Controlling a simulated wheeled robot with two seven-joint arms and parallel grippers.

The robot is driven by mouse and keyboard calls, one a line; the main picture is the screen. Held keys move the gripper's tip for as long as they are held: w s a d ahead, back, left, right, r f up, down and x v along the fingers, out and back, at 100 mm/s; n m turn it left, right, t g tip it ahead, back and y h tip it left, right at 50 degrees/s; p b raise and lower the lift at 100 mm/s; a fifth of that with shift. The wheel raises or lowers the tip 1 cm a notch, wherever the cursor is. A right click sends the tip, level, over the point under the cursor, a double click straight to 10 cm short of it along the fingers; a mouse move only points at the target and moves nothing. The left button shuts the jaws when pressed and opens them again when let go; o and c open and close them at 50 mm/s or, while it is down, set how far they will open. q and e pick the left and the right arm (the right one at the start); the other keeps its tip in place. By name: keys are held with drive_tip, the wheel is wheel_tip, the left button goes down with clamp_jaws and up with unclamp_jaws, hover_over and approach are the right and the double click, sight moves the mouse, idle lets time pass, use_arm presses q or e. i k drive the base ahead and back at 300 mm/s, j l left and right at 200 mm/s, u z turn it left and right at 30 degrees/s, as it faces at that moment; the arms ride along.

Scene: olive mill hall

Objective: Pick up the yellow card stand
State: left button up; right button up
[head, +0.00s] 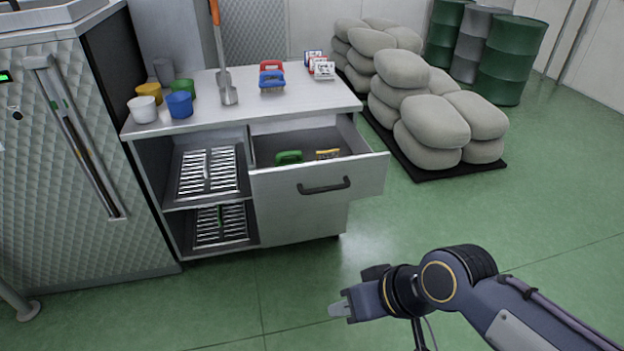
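A small yellow thing (327,154), which looks like the yellow card stand, is inside the open drawer (325,185) of the metal counter. Its lower part is hidden by the drawer front. My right gripper (339,310) is over the floor at the lower middle, in front of the counter and well apart from the drawer. It points left and nothing shows in it. The gap between its fingers cannot be made out. My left gripper is not in view.
A green-handled brush (289,157) lies left of the yellow thing. On the countertop (205,115) are several cups, a tool with an orange handle (219,50), red and blue brushes, and other card stands (323,71). Sacks (433,131) lie on a pallet at right. The green floor (390,225) before the counter is clear.

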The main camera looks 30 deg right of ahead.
sight(330, 154)
drive_tip(key=i+l+z, duration=0.3)
drive_tip(key=i, duration=0.65)
drive_tip(key=i+j+z, duration=0.15)
drive_tip(key=i+z, duration=0.15)
drive_tip(key=i, duration=0.65)
